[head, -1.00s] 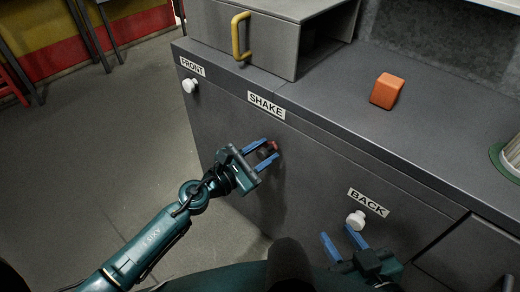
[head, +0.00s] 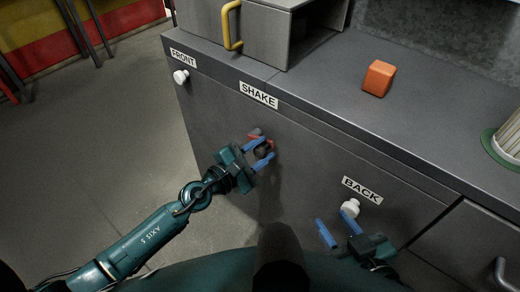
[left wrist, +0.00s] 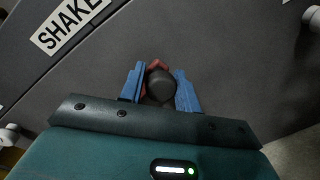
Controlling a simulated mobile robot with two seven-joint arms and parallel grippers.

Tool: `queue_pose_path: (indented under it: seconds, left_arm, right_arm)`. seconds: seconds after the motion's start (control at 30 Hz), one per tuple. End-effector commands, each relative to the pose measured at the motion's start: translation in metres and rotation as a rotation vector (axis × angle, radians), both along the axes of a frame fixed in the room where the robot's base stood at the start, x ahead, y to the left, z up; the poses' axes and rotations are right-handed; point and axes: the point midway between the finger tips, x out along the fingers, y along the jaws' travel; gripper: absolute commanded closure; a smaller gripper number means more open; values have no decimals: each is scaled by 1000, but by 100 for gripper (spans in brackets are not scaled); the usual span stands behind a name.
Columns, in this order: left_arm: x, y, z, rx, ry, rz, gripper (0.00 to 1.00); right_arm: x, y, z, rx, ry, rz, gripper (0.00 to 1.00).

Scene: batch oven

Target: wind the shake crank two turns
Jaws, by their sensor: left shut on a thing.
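The shake crank shows a red arm (head: 255,133) and a dark round knob (head: 264,151) on the grey front panel, below the SHAKE label (head: 258,94). My left gripper (head: 261,152) is shut on the crank's knob, with one blue finger on each side. In the left wrist view the dark knob (left wrist: 159,84) sits between the two fingers (left wrist: 158,90), with parts of the red arm (left wrist: 155,64) behind it. The crank's pivot is mostly hidden. My right gripper (head: 339,233) is open and empty, just below the white BACK knob (head: 350,208).
A white knob (head: 181,76) sits under the FRONT label (head: 183,57). On the counter top (head: 335,88) are an orange block (head: 378,78) and a grey box with a yellow handle (head: 231,25). Open floor (head: 110,150) lies to the left.

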Motion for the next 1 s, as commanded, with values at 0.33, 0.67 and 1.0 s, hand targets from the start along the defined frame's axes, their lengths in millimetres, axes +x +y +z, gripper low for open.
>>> queue_pose_path:
  seconds: [0.33,0.67,1.0]
  left_arm:
    - [-3,0,-6,2,14,-5,52]
    - [-4,3,-3,2,8,-1,50]
    - [-51,45,-2,6,10,-3,50]
  right_arm:
    - [-1,0,-1,0,2,0,64]
    - [-1,0,-1,0,2,1,64]
    - [-2,2,-9,-6,4,6,64]
